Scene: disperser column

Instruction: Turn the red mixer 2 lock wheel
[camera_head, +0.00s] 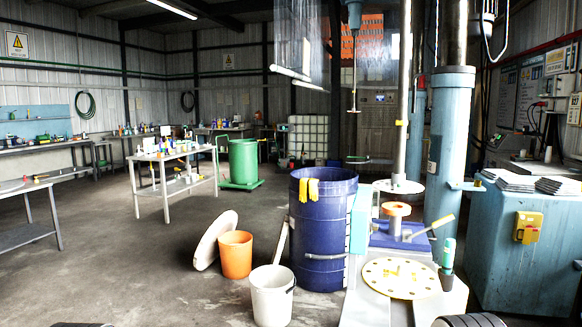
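I cannot pick out a lock wheel with certainty. A small red part (420,82) shows on the farther blue column behind the shaft; its shape is too small to tell. The near blue mixer column (450,150) stands at the right, with a steel shaft (403,120) and a round disc (398,186) beside it. No red wheel is clear on this near column. Dark rounded parts, probably of my arms, are cut off at the bottom edge on the left and right. No gripper fingers show, so neither gripper is in view.
A blue drum (322,235) with yellow gloves (308,189), an orange bucket (236,254) and a white bucket (272,295) stand ahead. A yellow perforated disc (400,278) lies on the near surface. A blue cabinet (525,245) fills the right. The left floor is open.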

